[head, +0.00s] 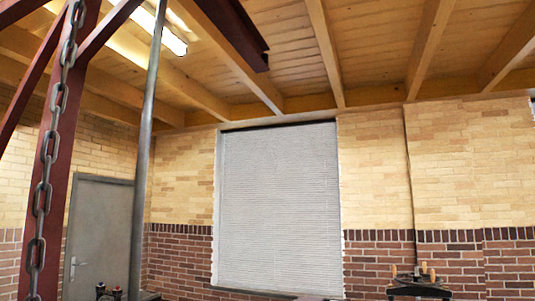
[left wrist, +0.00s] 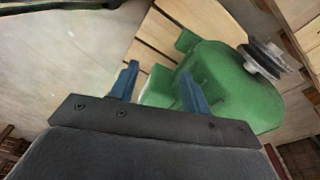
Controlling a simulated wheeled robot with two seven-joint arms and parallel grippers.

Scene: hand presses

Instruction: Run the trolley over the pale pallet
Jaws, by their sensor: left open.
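My left gripper (left wrist: 157,72) shows in the left wrist view with its two blue fingers apart and nothing between them. Beyond the fingers lies a pale slatted wooden surface (left wrist: 163,38) that looks like the pallet. A green motor-like machine with a grey pulley (left wrist: 232,85) is on or over it, partly hidden by the right-hand finger. A heavy chain (head: 46,170) hangs at the left of the head view. I cannot make out a trolley in either view. My right gripper is not in view.
In the head view, a dark red steel frame (head: 62,150) and a grey pole (head: 144,130) stand at left. A dark red beam (head: 228,30) runs below the ceiling. A grey door (head: 98,235), a shuttered window (head: 277,200) and a press-like device (head: 420,285) are behind.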

